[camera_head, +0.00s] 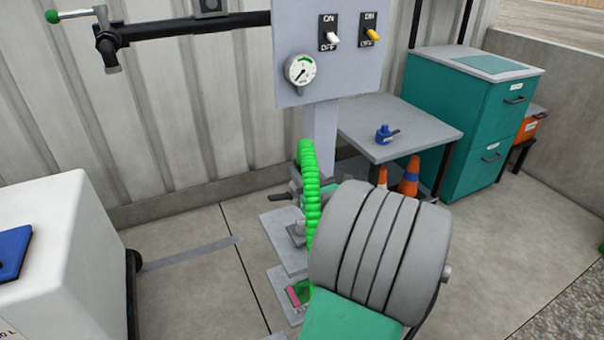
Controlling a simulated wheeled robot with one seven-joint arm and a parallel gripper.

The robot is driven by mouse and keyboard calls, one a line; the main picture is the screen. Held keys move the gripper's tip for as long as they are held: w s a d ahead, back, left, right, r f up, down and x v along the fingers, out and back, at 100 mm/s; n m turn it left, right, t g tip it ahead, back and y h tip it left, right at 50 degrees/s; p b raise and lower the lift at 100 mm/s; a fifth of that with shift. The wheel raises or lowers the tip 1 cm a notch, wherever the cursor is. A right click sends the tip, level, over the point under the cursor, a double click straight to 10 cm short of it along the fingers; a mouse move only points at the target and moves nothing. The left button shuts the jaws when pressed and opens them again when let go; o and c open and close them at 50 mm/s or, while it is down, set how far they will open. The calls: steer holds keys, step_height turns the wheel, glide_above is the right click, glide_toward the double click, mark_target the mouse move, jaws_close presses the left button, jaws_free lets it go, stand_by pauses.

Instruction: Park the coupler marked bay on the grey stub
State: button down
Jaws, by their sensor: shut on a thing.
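A bright green ribbed hose (308,185) arches down in front of the panel post and runs behind the large grey and teal body in the foreground. A short light-grey stub (297,229) stands on a pale floor plate (282,245), just left of the hose. A green part with a pink patch (293,296) lies low on a second plate, partly covered; I cannot tell whether it is a coupler. No marking "bay" is readable. My gripper is not visible, and what it holds is hidden too.
The panel with gauge (300,71) and switches stands behind. A grey table (405,118) holds a small blue fitting (384,134). Orange cones (409,178) and a teal cabinet (466,125) stand right. Floor between tote and plates is mostly open.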

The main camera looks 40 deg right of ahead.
steer(key=shift+f+b, duration=2.55)
steer(key=shift+b, duration=0.35)
steer(key=shift+f+b, duration=1.65)
steer(key=shift+f, duration=1.65)
steer(key=c, duration=1)
jaws_free()
steer(key=shift+o, duration=0.2)
steer(key=p+v, duration=0.2)
steer(key=v, duration=0.5)
steer(key=shift+s, duration=0.4)
steer(key=shift+a, duration=0.25)
